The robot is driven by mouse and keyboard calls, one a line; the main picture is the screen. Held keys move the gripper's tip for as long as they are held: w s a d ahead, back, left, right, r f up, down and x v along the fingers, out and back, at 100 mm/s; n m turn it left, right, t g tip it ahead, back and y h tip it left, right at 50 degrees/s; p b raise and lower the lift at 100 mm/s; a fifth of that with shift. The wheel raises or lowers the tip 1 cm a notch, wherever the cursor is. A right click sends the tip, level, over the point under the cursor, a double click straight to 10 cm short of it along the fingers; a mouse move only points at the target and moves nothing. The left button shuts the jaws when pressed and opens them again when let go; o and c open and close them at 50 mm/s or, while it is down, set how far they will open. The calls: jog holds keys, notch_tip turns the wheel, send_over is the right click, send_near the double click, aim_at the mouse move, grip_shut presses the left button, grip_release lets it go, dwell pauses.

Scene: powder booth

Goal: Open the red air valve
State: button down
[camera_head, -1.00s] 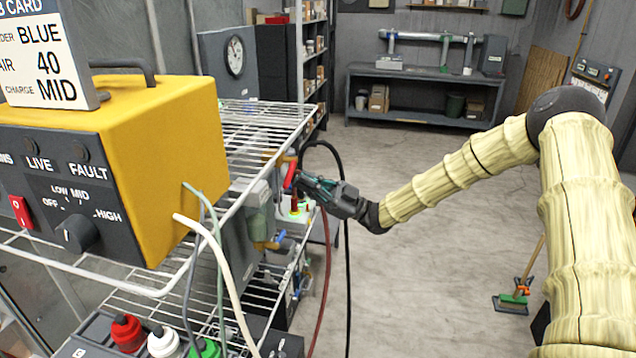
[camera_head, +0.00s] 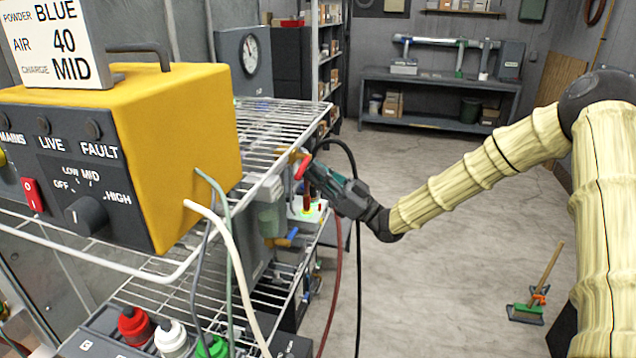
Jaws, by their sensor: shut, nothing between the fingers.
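The red air valve's handle (camera_head: 303,167) is a small slanted red lever at the right edge of the wire shelf, by a brass-coloured fitting. My gripper (camera_head: 313,173) reaches in from the right, its fingers pointing up and left. The fingers are shut with nothing between them, and their tips are right beside the red handle. I cannot tell whether they touch it. The valve body is partly hidden behind the shelf edge and the fingers.
A yellow control box (camera_head: 185,150) stands on the wire shelf (camera_head: 285,115) at left. A grey-green filter bowl (camera_head: 270,217) hangs below the valve. A black hose (camera_head: 357,270) and a red hose (camera_head: 337,260) hang near my gripper. The floor to the right is mostly open.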

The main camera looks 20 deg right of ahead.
jog(key=shift+r+m+t+h, duration=0.3)
jog(key=shift+m+t, duration=0.2)
jog(key=shift+m, duration=0.4)
